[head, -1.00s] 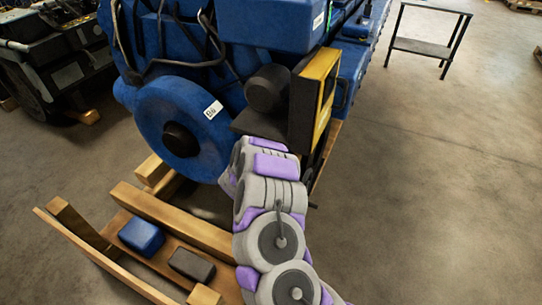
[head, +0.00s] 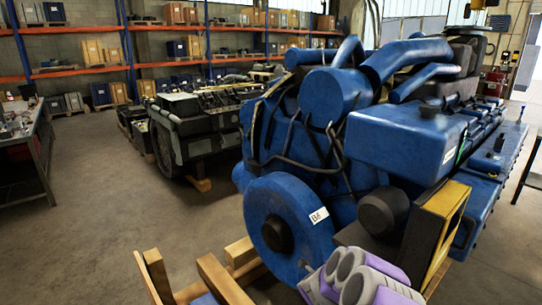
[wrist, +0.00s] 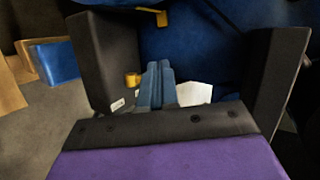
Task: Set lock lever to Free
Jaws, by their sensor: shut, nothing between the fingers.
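I cannot pick out the lock lever for certain in either view. The wrist view shows a small yellow knob (wrist: 133,80) near a white tag (wrist: 118,105), and a yellow bar (wrist: 155,13) at the top edge. My gripper is out of sight in the head view; only part of my arm shows at the bottom.
A wooden cradle (head: 215,280) lies at the bottom of the head view. A second, dark engine (head: 200,130) stands behind on the left. A workbench (head: 30,150) is at the far left, and shelving (head: 85,70) lines the back. Open floor (head: 110,225) lies between.

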